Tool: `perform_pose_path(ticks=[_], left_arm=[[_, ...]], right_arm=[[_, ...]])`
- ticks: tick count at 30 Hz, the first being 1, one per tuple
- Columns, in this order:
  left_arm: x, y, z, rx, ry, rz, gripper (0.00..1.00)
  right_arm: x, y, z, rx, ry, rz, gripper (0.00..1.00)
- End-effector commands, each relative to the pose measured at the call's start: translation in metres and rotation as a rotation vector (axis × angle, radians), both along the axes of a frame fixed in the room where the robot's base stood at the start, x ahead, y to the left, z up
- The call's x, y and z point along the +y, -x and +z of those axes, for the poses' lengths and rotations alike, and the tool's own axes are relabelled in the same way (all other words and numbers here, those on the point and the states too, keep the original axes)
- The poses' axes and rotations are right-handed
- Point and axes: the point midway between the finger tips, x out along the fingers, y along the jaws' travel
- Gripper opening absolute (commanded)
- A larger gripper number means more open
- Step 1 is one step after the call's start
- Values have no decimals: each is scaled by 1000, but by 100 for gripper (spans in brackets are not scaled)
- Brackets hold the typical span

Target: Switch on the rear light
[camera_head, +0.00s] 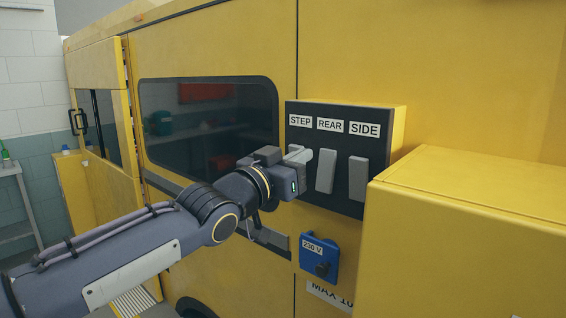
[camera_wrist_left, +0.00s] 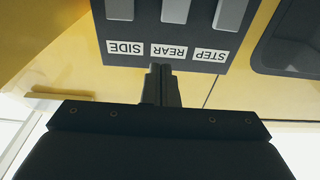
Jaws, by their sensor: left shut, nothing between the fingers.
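A black switch panel (camera_head: 335,198) on the yellow vehicle carries the labels STEP, REAR and SIDE, with a light grey rocker under each. The REAR rocker (camera_head: 326,171) shows in the middle, and the SIDE rocker (camera_head: 358,179) is to its right. The STEP rocker is mostly hidden behind my left gripper (camera_head: 300,156). This gripper is shut and empty, its tips close to the panel left of the REAR rocker; contact cannot be told. In the left wrist view the panel appears upside down, and the fingers (camera_wrist_left: 161,70) overlap the panel's edge beside the REAR label (camera_wrist_left: 168,50). My right gripper is not in view.
A blue 230 V socket (camera_head: 319,259) sits below the panel. A yellow box (camera_head: 470,235) juts out at the right, close to the panel. A dark window (camera_head: 207,125) lies left of the panel. An open door (camera_head: 105,120) stands at the far left.

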Motion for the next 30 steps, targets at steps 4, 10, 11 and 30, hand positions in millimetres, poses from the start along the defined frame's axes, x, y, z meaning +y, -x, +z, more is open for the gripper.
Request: perform_pose_path(ticks=[4,10,11,30], left_arm=[[14,15,7,-1,-4,8,0],[23,27,9,-1,-1,5,0],[23,29,9,-1,-2,5,0],[37,38,-15,66,-54,60,0]], right_arm=[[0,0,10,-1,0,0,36],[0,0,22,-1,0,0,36],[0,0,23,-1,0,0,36],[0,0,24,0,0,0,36]])
